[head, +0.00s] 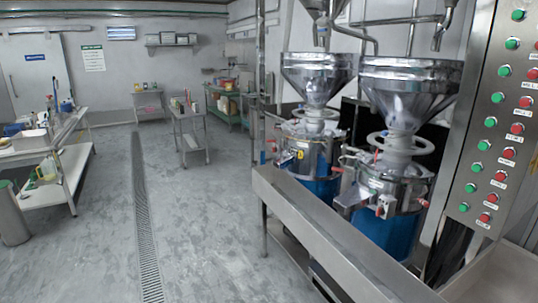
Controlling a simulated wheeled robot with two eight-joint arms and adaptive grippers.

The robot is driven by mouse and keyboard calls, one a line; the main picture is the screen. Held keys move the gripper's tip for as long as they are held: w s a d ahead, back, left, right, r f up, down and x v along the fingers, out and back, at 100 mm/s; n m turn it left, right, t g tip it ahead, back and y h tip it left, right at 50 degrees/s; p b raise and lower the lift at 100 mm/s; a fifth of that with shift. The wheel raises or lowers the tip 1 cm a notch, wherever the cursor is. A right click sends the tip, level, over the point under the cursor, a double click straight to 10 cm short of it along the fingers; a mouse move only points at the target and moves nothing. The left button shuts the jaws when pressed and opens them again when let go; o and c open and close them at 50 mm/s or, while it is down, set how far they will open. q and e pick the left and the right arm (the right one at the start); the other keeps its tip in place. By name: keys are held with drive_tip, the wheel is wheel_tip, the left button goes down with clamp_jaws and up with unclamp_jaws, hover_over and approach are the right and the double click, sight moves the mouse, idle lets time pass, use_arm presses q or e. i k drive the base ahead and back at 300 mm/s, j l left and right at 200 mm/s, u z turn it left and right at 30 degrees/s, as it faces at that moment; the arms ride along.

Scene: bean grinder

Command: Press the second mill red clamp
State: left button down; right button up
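Two steel mills with funnel hoppers and blue lower bodies stand behind a steel counter at the right of the head view. The nearer mill (398,185) is the larger in view; the farther mill (310,145) stands to its left. The nearer mill has a small red clamp part (423,202) at its right side and a red-tipped part (380,211) at its front. Another small red clamp part (337,169) shows between the two mills; I cannot tell which mill it belongs to. Neither of my grippers is in view.
The steel counter (310,225) runs in front of the mills. A steel panel (505,110) with green and red buttons stands at the right. A cluttered table (60,180) is at the left. The grey floor in the middle, with a drain grate (143,220), is clear.

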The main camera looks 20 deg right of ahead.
sight(334, 168)
drive_tip(key=i+z, duration=0.2)
drive_tip(key=i, duration=0.25)
drive_tip(key=i+j+z, duration=0.2)
drive_tip(key=i, duration=0.25)
drive_tip(key=i+j+z, duration=0.2)
drive_tip(key=i, duration=0.25)
drive_tip(key=i+l+z, duration=0.25)
drive_tip(key=i+z, duration=0.25)
drive_tip(key=i+l+z, duration=0.1)
drive_tip(key=i+z, duration=0.35)
drive_tip(key=i+l+z, duration=0.15)
drive_tip(key=i+l, duration=0.4)
